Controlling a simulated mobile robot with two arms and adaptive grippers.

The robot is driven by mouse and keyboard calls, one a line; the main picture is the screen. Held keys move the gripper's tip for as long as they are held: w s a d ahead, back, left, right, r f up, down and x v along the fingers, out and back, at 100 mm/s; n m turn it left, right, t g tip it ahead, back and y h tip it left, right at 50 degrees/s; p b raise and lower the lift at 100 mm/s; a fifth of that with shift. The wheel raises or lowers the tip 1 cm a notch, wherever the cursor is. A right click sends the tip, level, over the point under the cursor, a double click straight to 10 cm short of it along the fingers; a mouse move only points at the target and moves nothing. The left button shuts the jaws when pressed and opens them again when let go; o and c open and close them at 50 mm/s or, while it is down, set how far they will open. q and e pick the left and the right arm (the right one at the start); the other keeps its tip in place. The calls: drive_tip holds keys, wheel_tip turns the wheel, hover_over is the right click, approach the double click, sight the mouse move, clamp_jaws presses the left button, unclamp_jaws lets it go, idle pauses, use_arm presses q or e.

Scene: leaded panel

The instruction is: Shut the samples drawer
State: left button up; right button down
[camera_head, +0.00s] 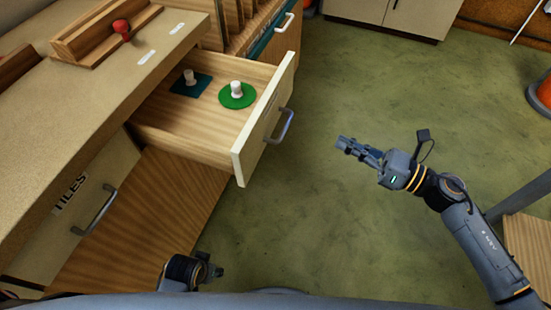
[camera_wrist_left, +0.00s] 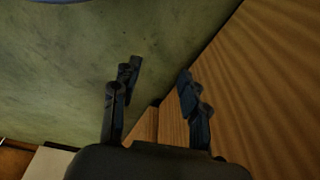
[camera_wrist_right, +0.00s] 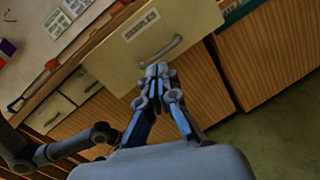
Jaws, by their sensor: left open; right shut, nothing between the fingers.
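The samples drawer (camera_head: 190,137) is pulled out from the bench in the head view. It holds a dark teal square (camera_head: 191,84) and a green disc (camera_head: 237,96), each with a white knob. Its pale front has a grey bar handle (camera_head: 280,126). The right wrist view shows its front labelled SAMPLES (camera_wrist_right: 128,40) and the handle (camera_wrist_right: 161,50). My right gripper (camera_head: 341,142) is shut and empty, to the right of the handle and apart from it in the head view. My left gripper (camera_wrist_left: 155,85) is open and empty, low beside a wood-grain panel.
The benchtop (camera_head: 60,95) overhangs the drawer, with a wooden holder (camera_head: 100,30) and red knob on it. The shut TILES drawer (camera_head: 75,210) is at left. Green floor (camera_head: 340,220) is clear in front. An orange object (camera_head: 541,92) stands at far right.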

drive_tip(key=s+a+n+g+b, duration=0.1)
drive_tip(key=s+a+n+g, duration=0.15)
drive_tip(key=n, duration=0.25)
use_arm(q)
wheel_tip(320, 180, down, 6)
drive_tip(key=s+p, duration=0.2)
drive_tip(key=shift+f, duration=0.2)
use_arm(e)
approach(262, 135)
drive_tip(key=shift+n+g+y, duration=0.3)
drive_tip(key=shift+g+y, duration=0.05)
drive_tip(key=shift+y, duration=0.05)
drive_tip(key=x, duration=0.7)
drive_tip(key=shift+w+d+f, duration=0.1)
drive_tip(key=shift+w+f, duration=0.25)
use_arm(q)
drive_tip(key=shift+a, duration=0.1)
